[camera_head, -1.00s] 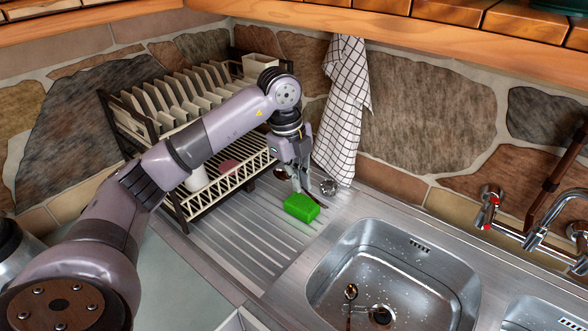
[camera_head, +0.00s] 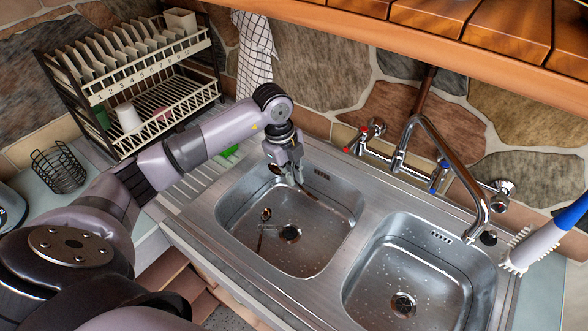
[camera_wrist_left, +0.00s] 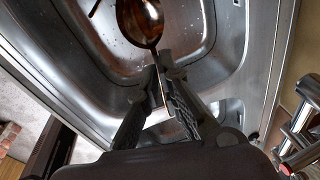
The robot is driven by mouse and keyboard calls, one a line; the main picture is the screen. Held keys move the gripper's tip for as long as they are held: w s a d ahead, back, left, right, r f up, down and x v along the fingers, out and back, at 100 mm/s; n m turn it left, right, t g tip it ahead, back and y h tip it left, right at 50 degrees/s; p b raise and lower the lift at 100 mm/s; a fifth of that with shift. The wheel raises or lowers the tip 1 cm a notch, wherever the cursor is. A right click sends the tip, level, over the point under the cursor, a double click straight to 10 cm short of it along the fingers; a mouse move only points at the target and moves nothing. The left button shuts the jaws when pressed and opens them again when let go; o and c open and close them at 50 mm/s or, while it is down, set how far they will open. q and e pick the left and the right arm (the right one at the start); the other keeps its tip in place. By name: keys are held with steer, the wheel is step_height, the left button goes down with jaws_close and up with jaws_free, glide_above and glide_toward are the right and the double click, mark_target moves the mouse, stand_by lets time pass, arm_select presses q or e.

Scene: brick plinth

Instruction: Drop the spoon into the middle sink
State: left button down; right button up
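My left gripper (camera_head: 294,176) hangs over the back part of the left of two visible steel sinks (camera_head: 228,206). It is shut on a metal spoon. In the left wrist view the spoon (camera_wrist_left: 141,22) shows its bowl beyond the fingers (camera_wrist_left: 163,82), and its handle runs between them. Another spoon (camera_head: 262,226) lies in the left sink, near its drain. The right-hand sink (camera_head: 362,262) holds no spoon that I can see. My right gripper is not in view.
The tap (camera_head: 450,155) and its valves stand behind the sinks. A dish rack (camera_head: 150,70) and a green sponge (camera_head: 229,150), partly hidden by my arm, are to the left. A blue and white brush (camera_head: 545,240) is at the far right.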

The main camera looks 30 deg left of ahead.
arm_select(q)
step_height(320, 180, down, 6)
steer(key=b, duration=0.3)
steer(key=shift+r+b, duration=0.25)
steer(key=shift+b, duration=0.1)
steer(key=c, duration=1.9)
jaws_free()
steer(key=shift+c, duration=0.2)
steer(key=shift+o, duration=1.1)
step_height(320, 180, up, 12)
steer(key=s+a, duration=0.1)
steer(key=shift+s+a, duration=0.2)
steer(key=shift+a, duration=0.05)
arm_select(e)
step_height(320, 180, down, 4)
arm_select(q)
steer(key=shift+f, duration=0.1)
